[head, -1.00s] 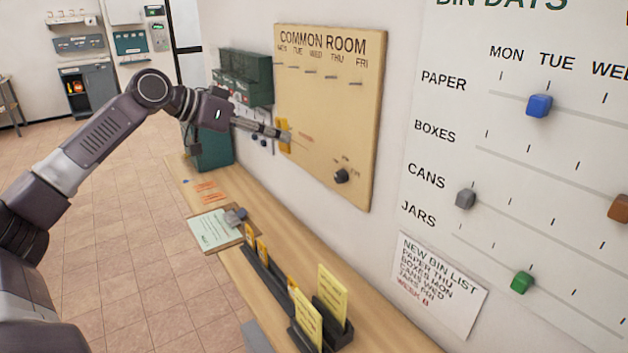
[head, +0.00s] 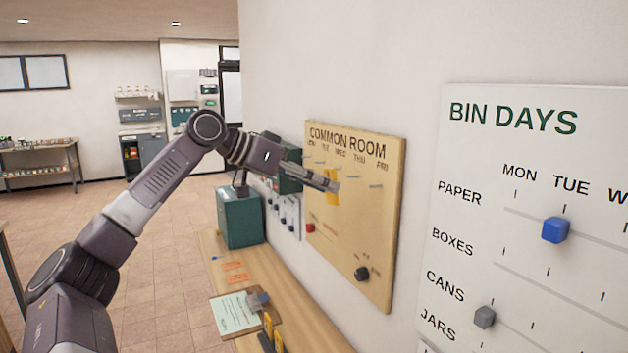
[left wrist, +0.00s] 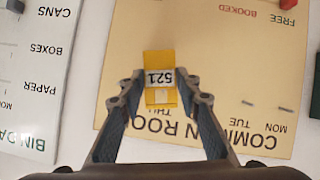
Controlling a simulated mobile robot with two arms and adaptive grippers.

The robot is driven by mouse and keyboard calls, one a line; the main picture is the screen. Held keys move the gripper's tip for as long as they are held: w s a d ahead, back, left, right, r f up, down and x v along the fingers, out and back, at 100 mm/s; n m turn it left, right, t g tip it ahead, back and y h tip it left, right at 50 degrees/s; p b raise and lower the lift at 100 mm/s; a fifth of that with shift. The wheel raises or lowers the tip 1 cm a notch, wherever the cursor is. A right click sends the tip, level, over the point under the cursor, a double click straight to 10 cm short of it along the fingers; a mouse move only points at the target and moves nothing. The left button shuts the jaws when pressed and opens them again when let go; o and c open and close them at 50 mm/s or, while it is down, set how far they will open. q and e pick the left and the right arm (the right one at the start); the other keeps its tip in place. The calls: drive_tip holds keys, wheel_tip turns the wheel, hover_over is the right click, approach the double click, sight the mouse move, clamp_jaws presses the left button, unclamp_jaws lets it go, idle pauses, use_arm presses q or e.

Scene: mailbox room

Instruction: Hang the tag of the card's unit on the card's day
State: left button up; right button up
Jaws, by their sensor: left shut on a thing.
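My left gripper (head: 334,186) is shut on a yellow tag (head: 331,200) in front of the upper part of the tan COMMON ROOM board (head: 350,235). In the left wrist view the tag (left wrist: 160,57) stands upright between the fingertips (left wrist: 160,90). It has a white number label, upside down there. The THU heading shows just beyond it. Pegs under MON (left wrist: 285,108) and TUE (left wrist: 247,104) are bare; the finger covers the area near WED. I cannot tell whether the tag touches a peg. A clipboard with a written sheet (head: 232,315) lies on the counter, its writing unreadable. My right gripper is out of view.
The BIN DAYS board (head: 480,150) hangs to the right with coloured sliders. A green box (head: 240,218) stands at the counter's (head: 290,320) far end. A black knob (head: 362,273) and a red knob (head: 311,228) are low on the tan board. Orange slips (head: 235,265) lie behind the clipboard.

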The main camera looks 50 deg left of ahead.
use_arm(q)
drive_tip(key=shift+w+d+f+p, duration=0.3)
drive_tip(key=shift+w+p, duration=0.3)
drive_tip(key=shift+w, duration=0.4)
drive_tip(key=shift+w+d+f+p, duration=0.25)
drive_tip(key=shift+w+p, duration=0.3)
drive_tip(key=shift+w, duration=0.4)
drive_tip(key=shift+w+d+f+p, duration=0.25)
drive_tip(key=shift+w+p, duration=0.35)
drive_tip(key=shift+w, duration=0.4)
drive_tip(key=o, duration=1.1)
drive_tip(key=shift+s+r, duration=0.1)
